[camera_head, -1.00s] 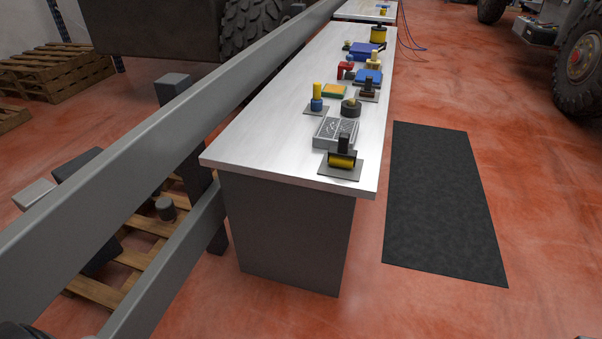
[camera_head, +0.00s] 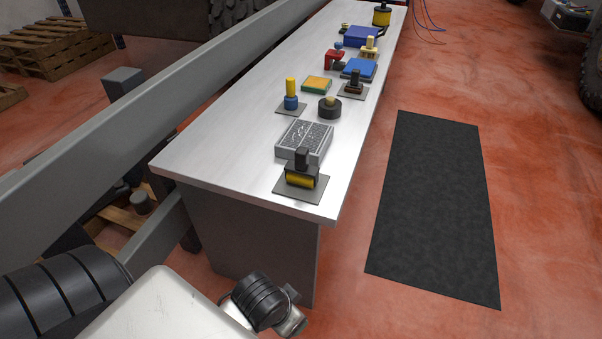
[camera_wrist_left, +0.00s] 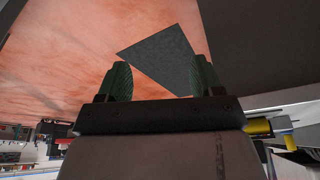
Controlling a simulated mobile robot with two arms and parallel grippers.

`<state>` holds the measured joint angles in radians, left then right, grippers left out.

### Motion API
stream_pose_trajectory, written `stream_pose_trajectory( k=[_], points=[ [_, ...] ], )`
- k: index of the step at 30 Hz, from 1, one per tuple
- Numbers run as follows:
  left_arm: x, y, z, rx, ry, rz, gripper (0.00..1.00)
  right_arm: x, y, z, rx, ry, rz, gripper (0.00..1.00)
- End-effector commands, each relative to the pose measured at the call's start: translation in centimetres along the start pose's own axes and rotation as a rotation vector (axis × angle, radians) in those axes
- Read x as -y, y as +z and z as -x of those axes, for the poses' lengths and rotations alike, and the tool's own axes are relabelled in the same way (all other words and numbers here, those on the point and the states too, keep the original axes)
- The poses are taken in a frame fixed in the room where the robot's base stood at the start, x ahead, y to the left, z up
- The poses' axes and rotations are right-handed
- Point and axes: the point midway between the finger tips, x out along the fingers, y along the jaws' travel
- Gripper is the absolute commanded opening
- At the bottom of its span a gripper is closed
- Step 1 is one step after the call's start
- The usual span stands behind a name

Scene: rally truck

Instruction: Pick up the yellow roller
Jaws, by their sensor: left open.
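The yellow roller (camera_head: 300,180) has a black upright handle and rests on a small dark grey plate (camera_head: 286,193) near the front end of the workbench. My left arm reaches in from the lower left in the head view, below and in front of the bench, with its gripper not clearly visible there. In the left wrist view my left gripper (camera_wrist_left: 162,80) has its two green-black fingers apart with nothing between them. A yellow cylinder (camera_wrist_left: 258,127) shows at the right there; I cannot tell if it is the roller. My right gripper is not in view.
The white-topped workbench (camera_head: 215,135) carries a grey box (camera_head: 304,139) just behind the roller and several tools farther back. A grey rail (camera_head: 120,135) runs along its left side. A black mat (camera_head: 432,205) lies on the open floor to the right.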

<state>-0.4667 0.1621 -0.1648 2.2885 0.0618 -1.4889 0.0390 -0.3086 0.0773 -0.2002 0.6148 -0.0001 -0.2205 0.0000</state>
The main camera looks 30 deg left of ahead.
Motion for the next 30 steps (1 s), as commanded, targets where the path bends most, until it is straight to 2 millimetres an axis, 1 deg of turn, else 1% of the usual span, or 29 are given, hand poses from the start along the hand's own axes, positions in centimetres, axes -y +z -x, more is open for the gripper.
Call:
stream_pose_trajectory(
  k=[1,3,10,14,17,18,20,21,23,24,26,27,30],
  points=[
    [-0.1,-1.7,1.1,-0.024,0.012,-0.018,0.66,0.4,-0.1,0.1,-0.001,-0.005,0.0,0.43],
    [-0.4,-3.0,1.4,-0.032,0.03,-0.03,0.66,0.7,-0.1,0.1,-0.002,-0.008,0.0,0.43],
    [-0.5,-7.5,1.2,-0.041,0.069,-0.073,0.66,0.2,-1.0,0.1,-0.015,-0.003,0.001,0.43],
    [0.2,-10.7,0.7,-0.033,0.074,-0.089,0.66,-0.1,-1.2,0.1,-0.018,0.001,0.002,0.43],
    [1.6,-13.8,0.4,-0.018,0.063,-0.089,0.66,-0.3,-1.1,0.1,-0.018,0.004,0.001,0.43],
    [2.5,-15.3,0.4,-0.009,0.052,-0.084,0.66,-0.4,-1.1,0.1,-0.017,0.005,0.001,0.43],
    [4.1,-17.6,0.6,0.005,0.033,-0.064,0.66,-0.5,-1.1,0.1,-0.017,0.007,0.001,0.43],
    [5.3,-19.1,0.9,0.015,0.018,-0.046,0.66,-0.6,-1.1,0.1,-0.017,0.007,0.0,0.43],
    [7.5,-21.3,1.6,0.028,-0.009,-0.008,0.66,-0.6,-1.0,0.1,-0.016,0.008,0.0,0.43],
    [9.1,-22.8,2.3,0.036,-0.027,0.024,0.66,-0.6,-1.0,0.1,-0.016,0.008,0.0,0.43],
    [11.5,-24.8,3.6,0.044,-0.054,0.079,0.66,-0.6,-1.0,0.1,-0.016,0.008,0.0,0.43],
    [13.2,-26.0,4.5,0.048,-0.071,0.12,0.66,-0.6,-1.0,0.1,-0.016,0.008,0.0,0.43],
    [17.0,-28.5,7.2,0.051,-0.102,0.224,0.66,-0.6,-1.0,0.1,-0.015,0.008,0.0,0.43]
  ],
)
